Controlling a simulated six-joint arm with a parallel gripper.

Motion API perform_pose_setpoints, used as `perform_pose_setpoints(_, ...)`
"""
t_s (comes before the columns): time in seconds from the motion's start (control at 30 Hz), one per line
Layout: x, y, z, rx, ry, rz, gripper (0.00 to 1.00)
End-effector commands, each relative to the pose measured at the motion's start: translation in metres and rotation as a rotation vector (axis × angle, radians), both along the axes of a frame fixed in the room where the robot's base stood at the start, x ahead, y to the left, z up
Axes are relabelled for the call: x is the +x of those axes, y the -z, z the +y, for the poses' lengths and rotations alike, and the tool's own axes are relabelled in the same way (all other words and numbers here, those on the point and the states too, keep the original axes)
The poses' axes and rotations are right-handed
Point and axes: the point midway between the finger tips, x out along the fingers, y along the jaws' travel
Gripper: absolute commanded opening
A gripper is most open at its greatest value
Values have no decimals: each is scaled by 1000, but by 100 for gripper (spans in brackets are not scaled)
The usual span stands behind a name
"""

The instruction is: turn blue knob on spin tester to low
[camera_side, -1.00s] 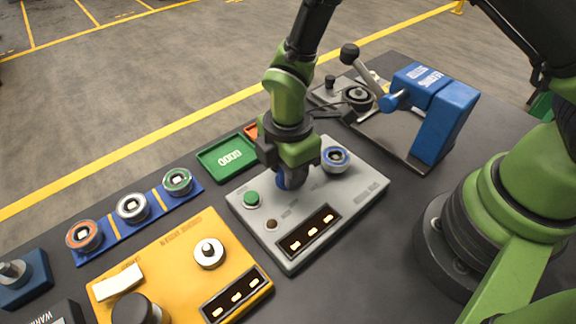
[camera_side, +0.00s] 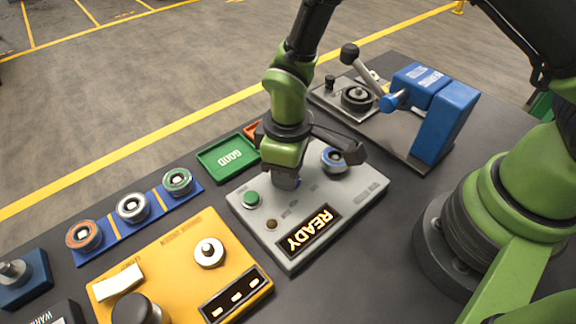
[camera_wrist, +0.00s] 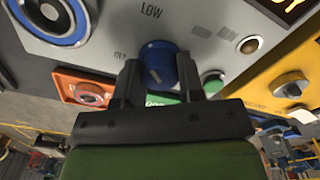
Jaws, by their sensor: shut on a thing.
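The grey spin tester (camera_side: 255,228) lies in the middle of the bench, its display (camera_side: 308,232) lit with READY. My gripper (camera_side: 284,181) points down over it and is shut on the blue knob. In the side view the knob is mostly hidden by the jaws. In the wrist view the blue knob (camera_wrist: 158,62) sits between the two dark fingers of my gripper (camera_wrist: 160,72). A LOW label (camera_wrist: 151,11) shows above the knob, with a smaller label to its left. I cannot tell for sure which label the knob's mark points at.
A blue-ringed rotor (camera_side: 333,160) sits on the tester beside my gripper. The green button (camera_side: 251,199) is on its other side. A green GOOD tray (camera_side: 228,157), a yellow station (camera_side: 181,262), a blue rotor rack (camera_side: 157,219) and a blue lever press (camera_side: 443,120) stand around it.

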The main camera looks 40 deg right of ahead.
Motion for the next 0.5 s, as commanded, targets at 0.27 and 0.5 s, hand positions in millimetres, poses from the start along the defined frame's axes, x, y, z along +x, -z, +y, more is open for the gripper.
perform_pose_setpoints(0.27,1,-1,0,1,151,-2,12)
perform_pose_setpoints(0.5,1,-1,0,1,211,-2,12)
